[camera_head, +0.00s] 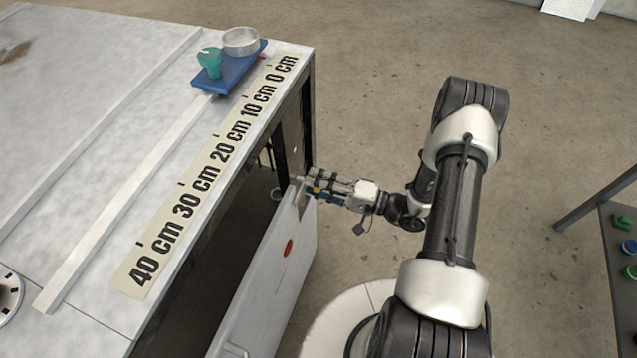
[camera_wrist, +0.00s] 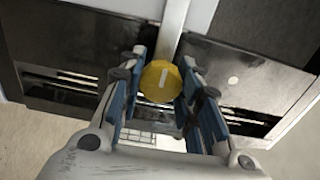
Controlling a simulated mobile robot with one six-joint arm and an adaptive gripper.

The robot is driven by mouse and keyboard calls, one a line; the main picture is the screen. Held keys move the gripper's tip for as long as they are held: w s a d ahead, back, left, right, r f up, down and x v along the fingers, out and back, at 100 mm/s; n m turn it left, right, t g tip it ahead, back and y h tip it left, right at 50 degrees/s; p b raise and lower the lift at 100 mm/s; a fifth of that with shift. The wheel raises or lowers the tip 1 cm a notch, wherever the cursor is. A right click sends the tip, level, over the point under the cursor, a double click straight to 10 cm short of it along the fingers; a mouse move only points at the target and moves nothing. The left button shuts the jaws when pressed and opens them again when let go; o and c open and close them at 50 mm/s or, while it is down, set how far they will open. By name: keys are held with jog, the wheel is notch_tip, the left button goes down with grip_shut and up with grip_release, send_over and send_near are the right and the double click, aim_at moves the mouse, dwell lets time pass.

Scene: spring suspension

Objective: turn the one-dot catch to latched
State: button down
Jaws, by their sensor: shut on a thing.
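A round yellow knob (camera_wrist: 160,81) with one pale bar mark sits between the fingers of my gripper (camera_wrist: 163,85) in the wrist view. The fingers are shut on its two sides. The bar points roughly up and down, slightly tilted. In the head view my gripper (camera_head: 308,184) is at the far upper end of a pale panel (camera_head: 268,275), below the bench top. A small yellow spot shows at the fingers there.
The bench (camera_head: 90,110) carries a centimetre scale (camera_head: 205,172) along its edge and a blue tray (camera_head: 228,76) with a green cup and a metal ring. A red oval (camera_head: 288,247) marks the panel. A dark table (camera_head: 621,255) stands at right. Floor behind my arm is clear.

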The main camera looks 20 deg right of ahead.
jog(key=c, duration=1.2)
grip_release()
jog(key=shift+o, duration=0.2)
jog(key=v, duration=1.2)
